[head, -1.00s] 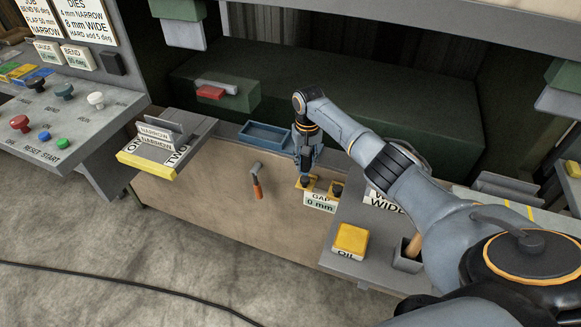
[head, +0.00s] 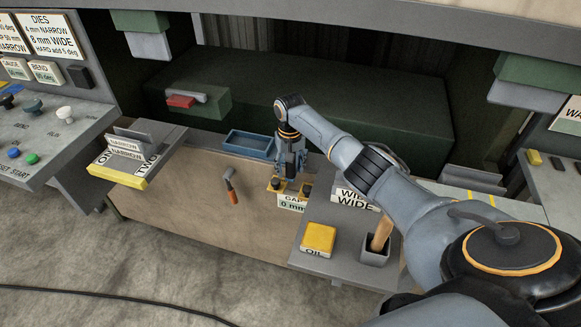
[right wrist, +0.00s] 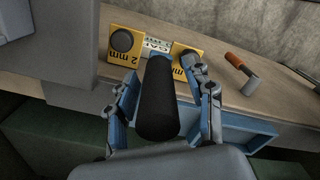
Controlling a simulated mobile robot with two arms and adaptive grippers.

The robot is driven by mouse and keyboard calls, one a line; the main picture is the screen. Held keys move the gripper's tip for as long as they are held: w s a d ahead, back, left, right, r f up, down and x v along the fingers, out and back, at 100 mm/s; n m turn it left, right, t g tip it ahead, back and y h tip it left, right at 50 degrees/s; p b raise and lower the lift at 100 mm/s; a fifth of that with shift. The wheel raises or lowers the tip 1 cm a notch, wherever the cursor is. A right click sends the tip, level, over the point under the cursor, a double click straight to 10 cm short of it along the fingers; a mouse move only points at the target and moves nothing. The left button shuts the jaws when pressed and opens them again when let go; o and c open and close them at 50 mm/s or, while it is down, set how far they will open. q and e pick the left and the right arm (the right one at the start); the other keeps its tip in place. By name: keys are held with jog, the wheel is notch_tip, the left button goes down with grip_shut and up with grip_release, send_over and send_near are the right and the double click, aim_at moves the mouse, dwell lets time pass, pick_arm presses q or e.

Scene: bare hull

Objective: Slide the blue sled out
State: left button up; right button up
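A shallow blue tray-like piece (head: 249,145), which I take to be the blue sled, sits at the back edge of the tan bench front. My right gripper (head: 291,180) points down just right of it, above the yellow plates with black knobs. In the right wrist view, the right gripper (right wrist: 163,72) has its fingers spread either side of a thick black cylinder (right wrist: 157,105), with gaps showing. What the cylinder belongs to cannot be told. The blue piece also shows behind the right finger (right wrist: 248,134), partly hidden. My left gripper is out of view.
A yellow plate (right wrist: 122,45) marked 2 mm lies beyond the fingers. An orange-handled tool (head: 231,190) is on the tan front. A yellow OIL block (head: 319,238) and a grey holder (head: 374,255) stand right; narrow dies (head: 124,160) stand left. A green block with a red part (head: 181,101) is behind.

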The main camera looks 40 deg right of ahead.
notch_tip(320, 180, up, 12)
dwell(0.6)
dwell(0.5)
